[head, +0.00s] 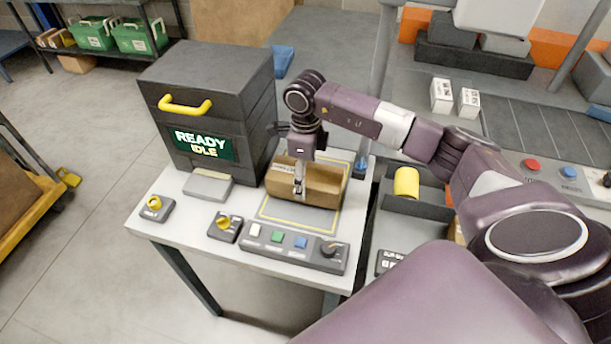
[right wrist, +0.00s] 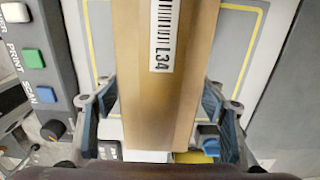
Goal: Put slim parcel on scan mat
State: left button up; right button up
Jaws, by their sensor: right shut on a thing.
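The slim parcel (head: 322,187) is a brown carton. In the right wrist view the parcel (right wrist: 167,105) carries a white barcode label reading L34. My right gripper (head: 299,188) points down and is shut on the parcel; its fingers (right wrist: 163,120) are on both sides of it. The scan mat (head: 290,214) is grey with a yellow border, on the white table. The parcel is over the mat's far part and hides some of it. I cannot tell whether it touches the mat. The mat's border (right wrist: 248,50) also shows in the wrist view. My left gripper is not in view.
A dark machine (head: 207,115) reading READY IDLE stands left of the mat. A button panel (head: 293,245) and yellow knobs (head: 223,223) line the table's front. A dark tray with a yellow cylinder (head: 406,182) is to the right. The mat's near part is bare.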

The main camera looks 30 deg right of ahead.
jog(key=shift+f, duration=0.25)
jog(key=shift+f, duration=0.15)
jog(key=o, duration=1.7)
jog(key=shift+o, duration=0.2)
